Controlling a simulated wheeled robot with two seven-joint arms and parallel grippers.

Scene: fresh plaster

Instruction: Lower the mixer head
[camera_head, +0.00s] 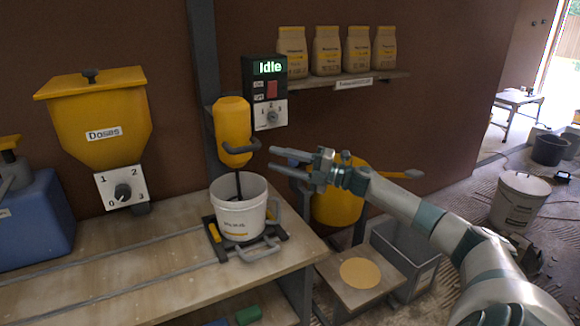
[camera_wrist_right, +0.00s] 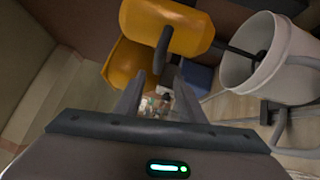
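The yellow mixer head (camera_head: 232,122) is mounted on the dark post above the white bucket (camera_head: 238,214). A grey handle (camera_head: 241,148) sticks out from its front. A dark shaft (camera_head: 238,184) runs from the head down into the bucket's mouth; its lower end is hidden. My right gripper (camera_head: 272,158) is just right of the handle, apart from it, with its fingers pointing left. In the wrist view the head (camera_wrist_right: 196,30) and handle (camera_wrist_right: 163,50) lie beyond the right gripper's fingertips (camera_wrist_right: 159,80), which are spread with nothing between them. My left gripper is out of view.
A control box (camera_head: 265,92) reading "Idle" hangs right of the head. The bucket sits in a dark holder with grey handles on the workbench (camera_head: 130,250). A yellow hopper (camera_head: 98,120) is at left. Another yellow vessel (camera_head: 338,205) stands behind my right arm.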

